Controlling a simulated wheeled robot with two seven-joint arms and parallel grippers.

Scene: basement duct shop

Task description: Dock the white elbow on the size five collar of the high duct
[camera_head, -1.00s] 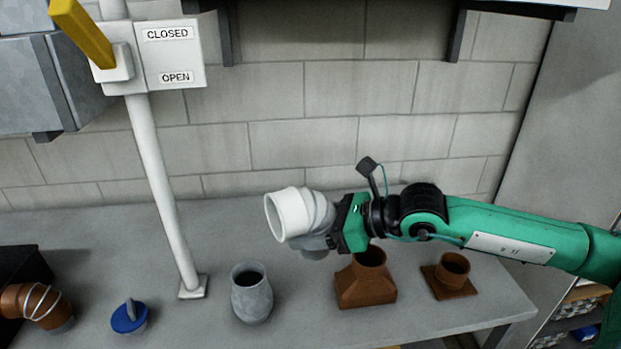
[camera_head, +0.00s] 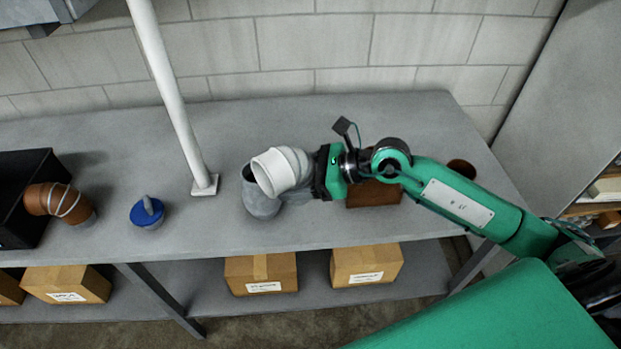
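The white elbow (camera_head: 275,171) is held above the bench by my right gripper (camera_head: 318,172), whose arm comes in from the right. The gripper is at the elbow's right end; its fingers are mostly hidden behind the elbow and wrist. The elbow's open mouth faces left and down. A grey metal fitting (camera_head: 260,202) on the bench shows partly behind and below the elbow. The high duct's size five collar cannot be made out in this view. My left gripper is not in view.
A white pole (camera_head: 173,95) stands on the grey bench (camera_head: 110,150). A blue-capped piece (camera_head: 147,212), a brown elbow (camera_head: 60,203) and a black box (camera_head: 22,170) are at left. Brown fittings (camera_head: 374,194) are partly hidden by my arm. Cardboard boxes (camera_head: 261,273) sit on the shelf below.

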